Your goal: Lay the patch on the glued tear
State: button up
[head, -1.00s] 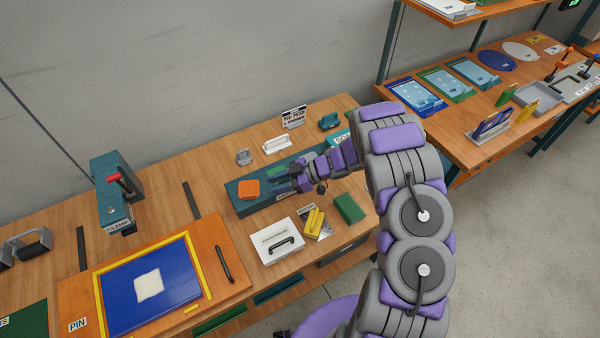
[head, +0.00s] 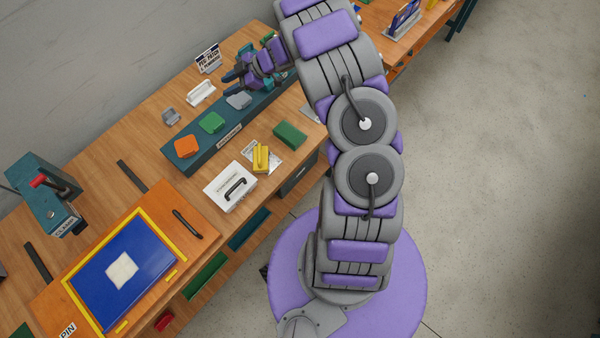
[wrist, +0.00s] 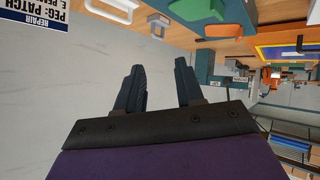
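A blue sheet (head: 100,294) lies in a yellow frame on an orange board at the lower left, with a pale, uneven white square (head: 121,271) on it. I cannot tell whether that square is glue or a patch. A long teal rack (head: 212,159) holds an orange pad (head: 187,147), a green pad (head: 211,122) and a grey pad (head: 239,100). My gripper (head: 227,81) is above the rack's far end, beyond the grey pad. In the wrist view my gripper (wrist: 158,66) has its fingers apart, with nothing between them.
A white case (head: 230,187), a yellow block (head: 261,158) and a green block (head: 290,134) stand in front of the rack. A white-handled tool (head: 201,92) and a sign (head: 208,58) are behind it. A teal clamp (head: 45,197) stands at the left.

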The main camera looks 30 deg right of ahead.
jog(key=w+d+r+m+t+h, duration=0.25)
jog(key=w+d+r+h, duration=0.2)
jog(key=r, duration=0.25)
jog(key=s+d+r+m+t+h, duration=0.25)
jog(key=d+r+m+h, duration=0.25)
jog(key=d+r+h, duration=0.45)
jog(key=s+a+r+m+g, duration=0.1)
jog(key=s+r+m+g, duration=0.2)
jog(key=s, duration=0.9)
jog(key=s+a+r+m+g, duration=0.2)
jog(key=s+m+g, duration=0.2)
jog(key=s, duration=0.9)
jog(key=shift+r, duration=0.4)
jog(key=s+a+f+g+y, duration=0.1)
jog(key=s+a+g, duration=0.1)
jog(key=s+a, duration=0.3)
jog(key=s+a+g+y, duration=0.2)
jog(key=s+a, duration=0.3)
jog(key=s, duration=0.5)
jog(key=s+a+f+g+y, duration=0.1)
jog(key=s+a, duration=0.4)
jog(key=s, duration=0.3)
jog(key=shift+a+f+m+g+y, duration=0.25)
jog(key=shift+f+g+y, duration=0.05)
jog(key=shift+f+g, duration=0.1)
